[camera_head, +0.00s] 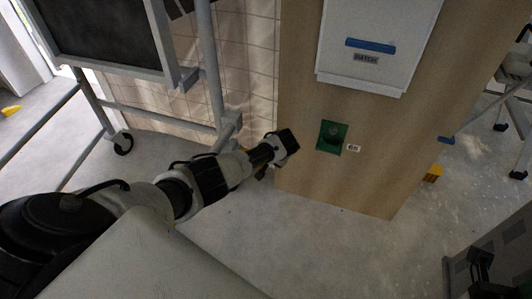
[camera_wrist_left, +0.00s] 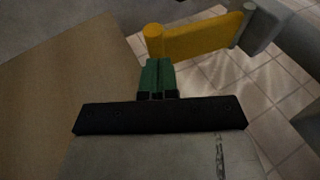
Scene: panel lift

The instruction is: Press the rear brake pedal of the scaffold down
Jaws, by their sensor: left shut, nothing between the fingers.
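The yellow brake pedal (camera_wrist_left: 200,40) shows in the left wrist view as a flat bar with a rounded end. Its right end meets a grey bracket (camera_wrist_left: 262,25). My left gripper (camera_wrist_left: 156,68) is shut and empty. Its green fingers are close to the pedal's rounded end; I cannot tell whether they touch it. In the head view my left gripper (camera_head: 284,145) reaches between the scaffold (camera_head: 205,75) and a wooden panel, and its hand hides most of the pedal.
The wooden panel (camera_head: 300,90) stands close to the left gripper and carries a green plate (camera_head: 332,136) and a white hatch (camera_head: 375,40). A scaffold caster (camera_head: 122,143) is at the left. A grey cabinet (camera_head: 510,245) is at the lower right. Floor in front is clear.

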